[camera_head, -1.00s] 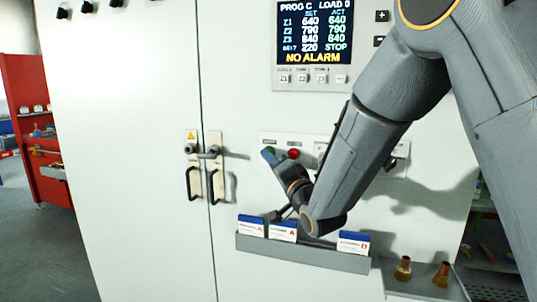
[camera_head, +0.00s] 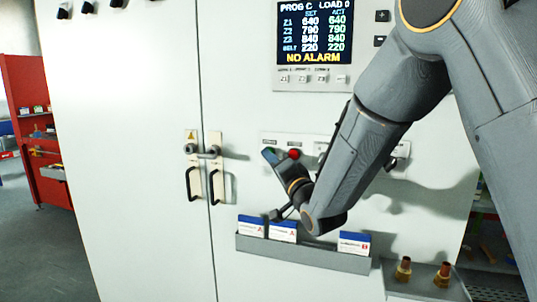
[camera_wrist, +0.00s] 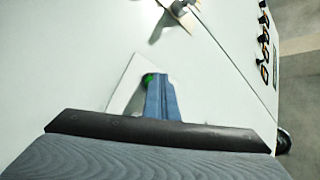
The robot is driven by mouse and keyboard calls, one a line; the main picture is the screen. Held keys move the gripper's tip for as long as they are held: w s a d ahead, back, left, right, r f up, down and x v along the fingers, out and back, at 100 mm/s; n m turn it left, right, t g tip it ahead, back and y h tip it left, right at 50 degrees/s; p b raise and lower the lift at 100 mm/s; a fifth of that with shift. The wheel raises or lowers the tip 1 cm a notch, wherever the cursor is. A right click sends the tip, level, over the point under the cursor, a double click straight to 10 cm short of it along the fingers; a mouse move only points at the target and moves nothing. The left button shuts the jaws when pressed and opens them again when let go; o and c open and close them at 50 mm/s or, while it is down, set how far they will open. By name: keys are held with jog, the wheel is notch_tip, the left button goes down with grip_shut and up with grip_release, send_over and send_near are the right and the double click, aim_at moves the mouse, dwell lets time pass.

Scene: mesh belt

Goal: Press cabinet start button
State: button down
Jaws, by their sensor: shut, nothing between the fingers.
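The cabinet (camera_head: 140,100) is a tall white enclosure with a small button panel at mid height. A red button (camera_head: 294,154) shows on that panel, just right of my gripper. My gripper (camera_head: 268,153) is shut, its tips over the left end of the panel where the green button is, hiding it in the head view. In the wrist view the green button (camera_wrist: 148,79) peeks out lit beside the closed fingers (camera_wrist: 158,80). The fingertips appear at the button; exact contact is hard to see. The display (camera_head: 316,30) reads NO ALARM, with BELT 220 in both columns.
Two door handles (camera_head: 204,175) stand out left of the panel. A grey card tray (camera_head: 300,252) with several cards juts out below my wrist. A red rack (camera_head: 38,120) stands far left.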

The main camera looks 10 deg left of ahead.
jog(key=shift+s, duration=0.1)
jog(key=shift+s+a, duration=0.1)
jog(key=shift+s, duration=0.65)
jog(key=shift+s+a, duration=0.15)
jog(key=shift+s, duration=2.35)
jog(key=s+d+f+n+g+h, duration=0.1)
jog(key=d+f+g+h, duration=0.3)
jog(key=d+f, duration=0.55)
jog(key=s+d+f+g+h, duration=0.15)
jog(key=d+f+h, duration=0.5)
jog(key=d, duration=0.65)
jog(key=s+d+f+n+g+h, duration=0.1)
jog(key=s+d+f+g, duration=0.3)
jog(key=s+d, duration=0.3)
jog(key=s+d+f+n+g+h, duration=0.1)
jog(key=s+d+f+g, duration=0.3)
jog(key=s, duration=0.9)
jog(key=d+g, duration=0.1)
jog(key=d, duration=0.2)
jog(key=shift+n+h, duration=0.3)
jog(key=shift+h, duration=0.05)
